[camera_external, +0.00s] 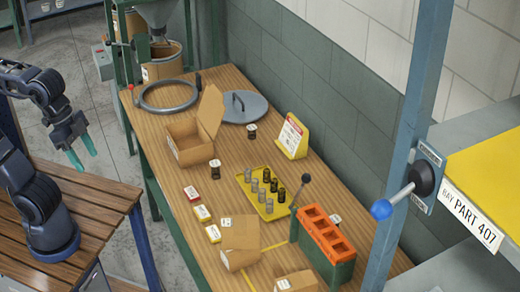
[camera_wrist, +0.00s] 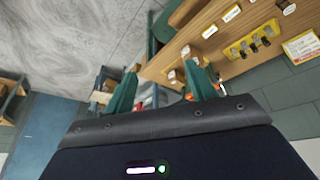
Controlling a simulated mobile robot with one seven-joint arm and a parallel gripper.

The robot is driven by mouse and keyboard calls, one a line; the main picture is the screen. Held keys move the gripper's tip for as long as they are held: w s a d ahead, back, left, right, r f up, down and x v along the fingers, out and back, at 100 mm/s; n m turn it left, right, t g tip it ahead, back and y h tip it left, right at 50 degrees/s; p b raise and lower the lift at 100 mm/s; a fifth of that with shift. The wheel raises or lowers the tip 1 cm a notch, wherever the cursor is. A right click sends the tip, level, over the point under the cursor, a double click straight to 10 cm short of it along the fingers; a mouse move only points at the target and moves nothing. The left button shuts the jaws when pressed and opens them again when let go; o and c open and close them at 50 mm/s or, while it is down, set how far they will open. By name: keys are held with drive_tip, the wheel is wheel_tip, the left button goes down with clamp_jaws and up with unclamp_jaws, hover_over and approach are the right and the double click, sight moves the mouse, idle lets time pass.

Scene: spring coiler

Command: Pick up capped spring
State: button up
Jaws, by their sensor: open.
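Several small upright cylinders that look like springs, some grey (camera_external: 269,206) and some dark (camera_external: 281,195), stand in a yellow tray (camera_external: 259,212) on the long wooden bench. Two dark pieces with white tops stand apart from the tray, one near the open box (camera_external: 215,170) and one near the round lid (camera_external: 251,131). I cannot tell which is the capped spring. My gripper (camera_external: 81,153) has teal fingers, open and empty, left of the bench and well away from the tray. The wrist view shows the spread fingers (camera_wrist: 163,88) and the tray (camera_wrist: 240,53) at upper right.
An open cardboard box (camera_external: 186,150), grey ring (camera_external: 168,95) and round lid (camera_external: 243,107) lie at the back. A yellow sign (camera_external: 291,138) stands by the wall. An orange-topped green block (camera_external: 328,235) with a lever is at the front right. A blue post (camera_external: 410,150) rises at right.

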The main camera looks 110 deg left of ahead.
drive_tip(key=w+a+r+n, duration=0.3)
drive_tip(key=w+r+n, duration=0.15)
drive_tip(key=w, duration=0.45)
drive_tip(key=w+a+r+n, duration=0.25)
drive_tip(key=w+r, duration=0.25)
drive_tip(key=w, duration=0.3)
drive_tip(key=n+g+h, duration=0.1)
drive_tip(key=n+h, duration=0.2)
drive_tip(key=n, duration=1.6)
hover_over(335, 219)
drive_tip(key=s+a, duration=0.3)
wheel_tip(335, 219, down, 12)
drive_tip(key=f, duration=1)
drive_tip(key=d+f, duration=0.1)
drive_tip(key=f, duration=1)
drive_tip(key=w+f, duration=0.1)
drive_tip(key=f, duration=0.9)
drive_tip(key=shift+d+f, duration=0.15)
drive_tip(key=shift+d, duration=0.25)
drive_tip(key=shift+w+x, duration=0.15)
drive_tip(key=shift+x, duration=1.25)
drive_tip(key=shift+w+x, duration=0.1)
drive_tip(key=shift+x, duration=1.25)
drive_tip(key=c, duration=1.1)
